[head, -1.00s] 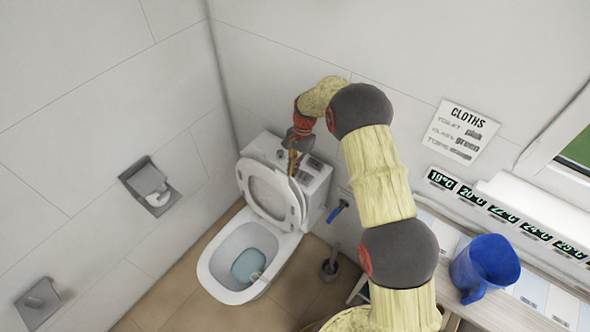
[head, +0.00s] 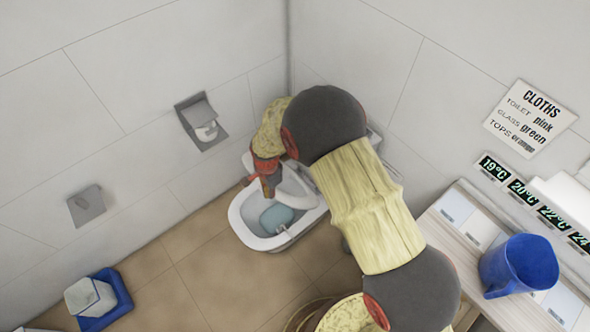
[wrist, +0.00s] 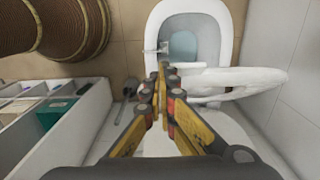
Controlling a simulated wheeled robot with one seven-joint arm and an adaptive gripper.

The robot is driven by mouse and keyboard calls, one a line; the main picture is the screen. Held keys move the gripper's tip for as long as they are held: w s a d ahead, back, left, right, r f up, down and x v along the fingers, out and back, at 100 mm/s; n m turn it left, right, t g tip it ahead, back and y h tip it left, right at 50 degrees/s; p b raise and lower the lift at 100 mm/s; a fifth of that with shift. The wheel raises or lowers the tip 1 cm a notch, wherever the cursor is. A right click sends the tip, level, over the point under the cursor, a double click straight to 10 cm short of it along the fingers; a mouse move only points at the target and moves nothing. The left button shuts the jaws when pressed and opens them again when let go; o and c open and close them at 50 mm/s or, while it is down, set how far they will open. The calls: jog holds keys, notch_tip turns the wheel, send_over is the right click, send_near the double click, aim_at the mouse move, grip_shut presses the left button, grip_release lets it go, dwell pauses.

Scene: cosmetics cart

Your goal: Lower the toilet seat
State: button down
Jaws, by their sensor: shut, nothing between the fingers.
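The white toilet bowl (head: 240,222) stands on the tiled floor near the corner, with its opening in view. The toilet seat (head: 298,195) is partly raised at the rear of the bowl, tilted between upright and flat. In the wrist view the seat (wrist: 245,84) shows nearly edge-on, to the right of the fingertips. My gripper (head: 267,188) is shut and empty, over the toilet beside the seat. Its fingers (wrist: 166,72) reach to the seat's edge in the wrist view; I cannot tell whether they touch it. My arm hides the tank and part of the seat in the head view.
A toilet brush (wrist: 128,90) stands beside the bowl. A shelf unit (wrist: 75,130) and a round woven basket (wrist: 85,28) are on that side too. A blue jug (head: 518,266) stands on the counter at right. The paper holder (head: 202,122) is on the left wall.

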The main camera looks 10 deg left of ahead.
jog(key=s+a+f+b, duration=0.3)
jog(key=s+a+f, duration=0.15)
jog(key=f, duration=0.35)
jog(key=s+a+f+b, duration=0.3)
jog(key=s+f, duration=0.3)
jog(key=f, duration=0.2)
jog(key=s+a+f+b, duration=0.2)
jog(key=f+b, duration=0.3)
jog(key=f, duration=0.6)
jog(key=s+a+f+t+h+b, duration=0.1)
jog(key=s+a+f+b, duration=0.1)
jog(key=f+b, duration=0.4)
notch_tip(320, 180, down, 6)
jog(key=shift+s+a+r, duration=0.15)
jog(key=shift+s, duration=0.35)
